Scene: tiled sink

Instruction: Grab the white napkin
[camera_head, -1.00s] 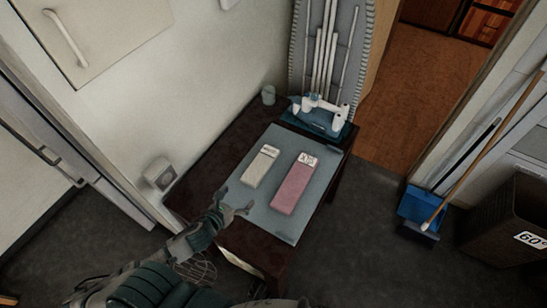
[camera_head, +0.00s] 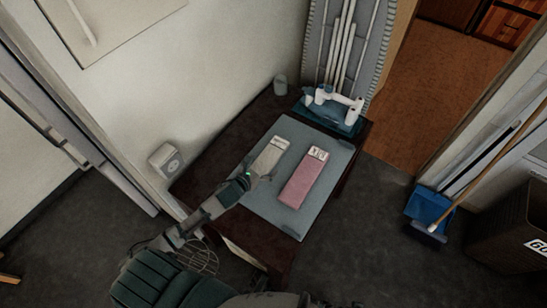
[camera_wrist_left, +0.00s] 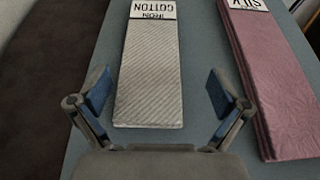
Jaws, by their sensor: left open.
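The white napkin (camera_head: 268,156) lies folded flat on a grey-blue mat (camera_head: 252,200) on a dark table. My left gripper (camera_head: 258,178) is at the napkin's near end in the head view. In the left wrist view its open fingers (camera_wrist_left: 158,95) stand on either side of the napkin's near part, with a gap on each side. Nothing is held. My right gripper is not in view.
A folded pink cloth (camera_head: 303,180), labelled "SILK", lies right of the napkin. A blue dustpan (camera_head: 428,207) stands to the right on the floor.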

